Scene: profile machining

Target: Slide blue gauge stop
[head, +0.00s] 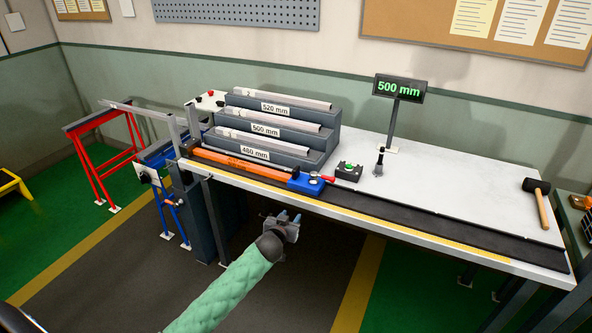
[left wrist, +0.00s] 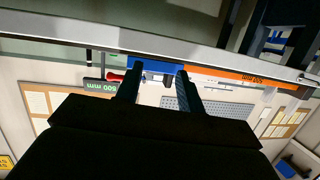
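The blue gauge stop (head: 306,183) sits on the black rail (head: 400,214) along the front of the bench, at the right end of an orange bar (head: 240,165). A red-tipped handle points right from it. My left gripper (head: 287,217) is in front of and below the bench edge, apart from the stop. In the left wrist view its two fingers (left wrist: 160,82) are spread with nothing between them, and the blue stop (left wrist: 150,66) shows beyond them, partly hidden by the bench edge. My right gripper is in neither view.
A display (head: 399,88) reads 500 mm. Stepped grey racks (head: 330,142) labelled 520, 500 and 480 mm hold profiles. A button box with a green button (head: 348,171) stands behind the stop. A mallet (head: 538,200) lies at the right. The rail right of the stop is clear.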

